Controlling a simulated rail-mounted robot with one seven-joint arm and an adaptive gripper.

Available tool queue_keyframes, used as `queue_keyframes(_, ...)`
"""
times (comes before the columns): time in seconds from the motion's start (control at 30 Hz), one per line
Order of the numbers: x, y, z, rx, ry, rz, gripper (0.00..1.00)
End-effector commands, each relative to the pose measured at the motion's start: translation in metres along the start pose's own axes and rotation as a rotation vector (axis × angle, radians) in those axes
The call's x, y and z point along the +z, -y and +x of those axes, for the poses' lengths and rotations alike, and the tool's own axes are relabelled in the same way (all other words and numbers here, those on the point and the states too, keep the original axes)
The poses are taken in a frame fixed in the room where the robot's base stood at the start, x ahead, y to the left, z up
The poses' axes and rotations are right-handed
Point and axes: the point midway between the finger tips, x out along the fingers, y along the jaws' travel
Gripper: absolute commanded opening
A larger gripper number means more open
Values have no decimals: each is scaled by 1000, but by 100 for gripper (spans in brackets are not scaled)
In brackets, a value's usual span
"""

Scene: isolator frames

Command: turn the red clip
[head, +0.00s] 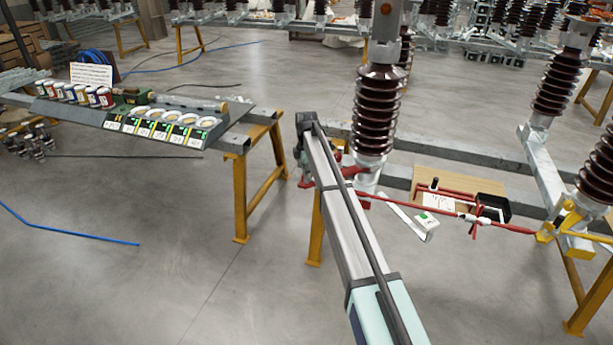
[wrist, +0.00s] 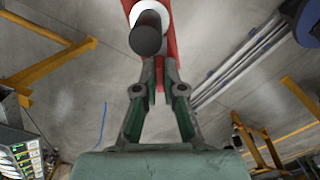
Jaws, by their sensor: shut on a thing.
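In the wrist view the red clip (wrist: 172,48) stands just beyond my fingertips, with a pale round part and a dark cylinder end (wrist: 146,40) in front of it. My gripper (wrist: 159,84) is shut on the lower end of the red clip, its two fingers close together. In the head view red parts of the clip (head: 306,182) show at the left of my arm, at the foot of a brown ribbed insulator (head: 376,110). My arm hides much of the clip and my fingers there.
A red rod (head: 490,224) runs from the insulator's foot to a yellow fitting (head: 546,234) at the right. A white tag (head: 427,227) hangs near it. A board (head: 462,186) with a black tray lies behind. A bench with labelled cups (head: 160,128) stands left. Open floor lies between.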

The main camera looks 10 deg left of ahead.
Motion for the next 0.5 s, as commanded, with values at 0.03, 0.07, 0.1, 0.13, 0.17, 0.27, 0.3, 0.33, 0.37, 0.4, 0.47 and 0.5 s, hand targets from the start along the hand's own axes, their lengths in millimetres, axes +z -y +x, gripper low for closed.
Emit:
queue_keyframes(0.03, 0, 0, 1, -1, 0, -32, 0)
queue_keyframes(0.07, 0, 0, 1, -1, 0, -51, 0)
queue_keyframes(0.1, 0, 0, 1, -1, 0, -73, 0)
queue_keyframes(0.13, 0, 0, 1, -1, 0, -89, 0)
queue_keyframes(0.17, 0, 0, 1, -1, 0, -104, 0)
queue_keyframes(0.27, 0, 0, 1, -1, 0, -145, 0)
queue_keyframes(0.3, 0, 0, 1, -1, 0, -156, 0)
queue_keyframes(0.33, 0, 0, 1, -1, 0, -165, 0)
queue_keyframes(0.37, 0, 0, 1, -1, 0, -172, 0)
queue_keyframes(0.4, 0, 0, 1, -1, 0, -180, 0)
queue_keyframes(0.47, 0, 0, 1, -1, 0, -188, 0)
queue_keyframes(0.5, 0, 0, 1, -1, 0, -193, 0)
